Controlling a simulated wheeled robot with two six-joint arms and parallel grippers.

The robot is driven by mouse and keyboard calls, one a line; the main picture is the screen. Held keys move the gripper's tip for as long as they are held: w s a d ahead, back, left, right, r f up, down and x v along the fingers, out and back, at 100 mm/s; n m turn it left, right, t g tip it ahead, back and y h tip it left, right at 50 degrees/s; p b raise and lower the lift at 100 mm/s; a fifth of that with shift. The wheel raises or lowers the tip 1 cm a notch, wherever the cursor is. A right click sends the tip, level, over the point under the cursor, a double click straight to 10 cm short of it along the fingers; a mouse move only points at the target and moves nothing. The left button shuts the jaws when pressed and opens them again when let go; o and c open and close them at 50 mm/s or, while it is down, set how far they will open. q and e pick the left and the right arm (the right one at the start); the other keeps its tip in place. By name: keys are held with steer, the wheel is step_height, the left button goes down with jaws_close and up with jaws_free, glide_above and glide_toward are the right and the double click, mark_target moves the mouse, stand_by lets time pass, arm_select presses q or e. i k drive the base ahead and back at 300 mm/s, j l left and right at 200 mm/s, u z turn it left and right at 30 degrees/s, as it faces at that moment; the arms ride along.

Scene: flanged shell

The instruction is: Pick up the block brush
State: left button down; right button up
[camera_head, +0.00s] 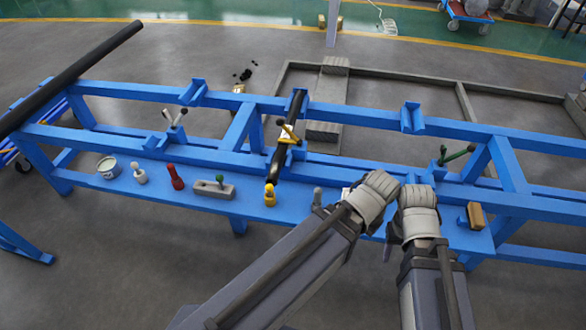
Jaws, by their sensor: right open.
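The block brush appears to be the small tan-brown block (475,215) near the right end of the blue bench's lower shelf. My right gripper (418,197) is open, over the shelf to the left of this block, with a clear gap between them. My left gripper (376,190) is just left of the right one, also over the shelf. Its fingers are hard to make out, so I cannot tell whether it is open. No object shows in either gripper.
The shelf (240,207) also holds a tin (107,168), a white bottle (139,174), a red tool (175,178), a grey block with a green knob (214,188) and a yellow item (270,196). Blue rails (350,115) and a dark bar (288,135) stand behind.

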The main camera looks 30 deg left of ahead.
mark_target(474, 211)
steer(key=i+l+z, duration=0.1)
steer(key=i+l, duration=0.2)
steer(key=i, duration=0.2)
steer(key=i+l, duration=0.25)
steer(key=i, duration=0.3)
steer(key=l+z, duration=0.05)
